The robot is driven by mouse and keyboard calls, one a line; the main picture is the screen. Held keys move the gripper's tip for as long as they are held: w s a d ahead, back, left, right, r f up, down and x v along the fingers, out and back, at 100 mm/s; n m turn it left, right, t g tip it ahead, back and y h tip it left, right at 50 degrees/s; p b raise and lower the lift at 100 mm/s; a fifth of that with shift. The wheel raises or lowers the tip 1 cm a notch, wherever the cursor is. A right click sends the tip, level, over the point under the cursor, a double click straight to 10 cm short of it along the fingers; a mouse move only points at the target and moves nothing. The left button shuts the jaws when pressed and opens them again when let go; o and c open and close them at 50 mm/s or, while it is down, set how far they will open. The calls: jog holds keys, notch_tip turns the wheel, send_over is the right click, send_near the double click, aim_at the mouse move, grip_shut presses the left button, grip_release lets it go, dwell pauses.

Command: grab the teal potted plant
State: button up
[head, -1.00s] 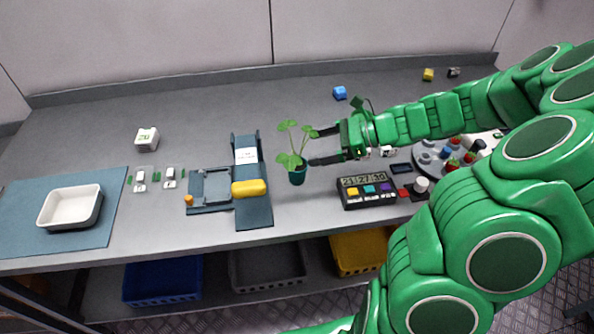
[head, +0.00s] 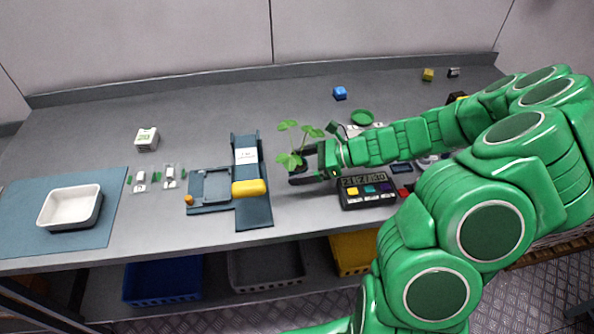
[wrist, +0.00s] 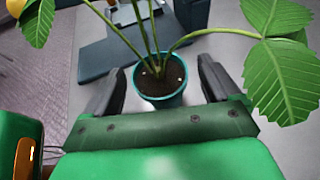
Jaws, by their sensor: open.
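The teal potted plant (wrist: 160,97) stands upright in the wrist view, a teal pot with dark soil and green leafy stems. In the head view its leaves (head: 289,161) show, while most of the pot is hidden by my gripper. My gripper (head: 297,164) is low over the counter at the pot's right side. In the wrist view my gripper (wrist: 158,88) is open, with one dark finger on each side of the pot. A gap shows between the pot and each finger.
A white tray (head: 70,207) sits on a blue mat at far left. The counter behind the plant is mostly clear.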

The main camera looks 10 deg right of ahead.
jog(key=shift+x, duration=1.4)
jog(key=shift+c, duration=0.2)
jog(key=c, duration=1.1)
jog(key=shift+r, duration=0.15)
